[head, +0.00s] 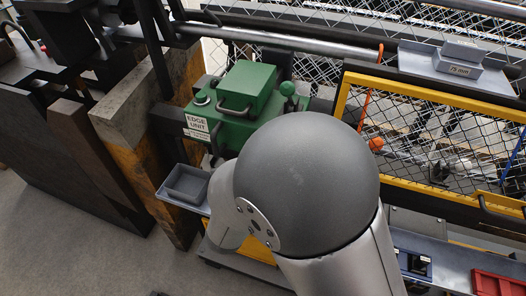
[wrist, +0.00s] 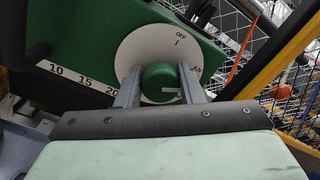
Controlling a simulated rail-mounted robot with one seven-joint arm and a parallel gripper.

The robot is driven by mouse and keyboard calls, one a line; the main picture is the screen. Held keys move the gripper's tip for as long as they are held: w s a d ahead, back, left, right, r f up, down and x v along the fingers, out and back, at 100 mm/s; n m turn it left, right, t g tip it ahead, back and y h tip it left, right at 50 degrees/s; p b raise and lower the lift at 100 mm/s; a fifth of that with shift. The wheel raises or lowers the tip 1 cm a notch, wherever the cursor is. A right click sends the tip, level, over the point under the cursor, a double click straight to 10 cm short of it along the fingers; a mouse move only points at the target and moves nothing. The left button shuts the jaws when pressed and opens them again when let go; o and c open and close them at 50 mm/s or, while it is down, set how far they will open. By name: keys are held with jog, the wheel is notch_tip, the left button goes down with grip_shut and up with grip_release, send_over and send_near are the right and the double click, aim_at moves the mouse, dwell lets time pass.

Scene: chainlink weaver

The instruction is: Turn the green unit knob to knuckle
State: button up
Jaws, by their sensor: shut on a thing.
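The green edge unit (head: 232,118) stands left of centre in the head view, with a sign reading "EDGE UNIT" on its front. In the wrist view its green knob (wrist: 158,78) sits on a round white dial (wrist: 140,48). The dial shows "OFF" and a short line at the top, and a partly cut-off label starting with "KN" at the right. My gripper (wrist: 160,86) is shut on the knob, one finger on each side. A small pale mark shows low on the knob; where the knob points I cannot tell. My arm hides the knob and gripper in the head view.
A number scale (wrist: 85,78) runs along the unit's edge, left of the dial. A yellow-framed mesh guard (head: 430,125) stands to the right. A grey tray (head: 187,183) sits at the unit's lower left. A red bin (head: 497,284) is at the lower right.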

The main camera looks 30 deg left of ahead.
jog(key=shift+n, duration=0.5)
jog(key=o, duration=1)
jog(key=shift+c, duration=0.2)
jog(key=s+d+b, duration=0.3)
jog(key=s+b, duration=0.1)
jog(key=s, duration=1.3)
jog(key=shift+s+f, duration=0.15)
jog(key=shift+f, duration=0.2)
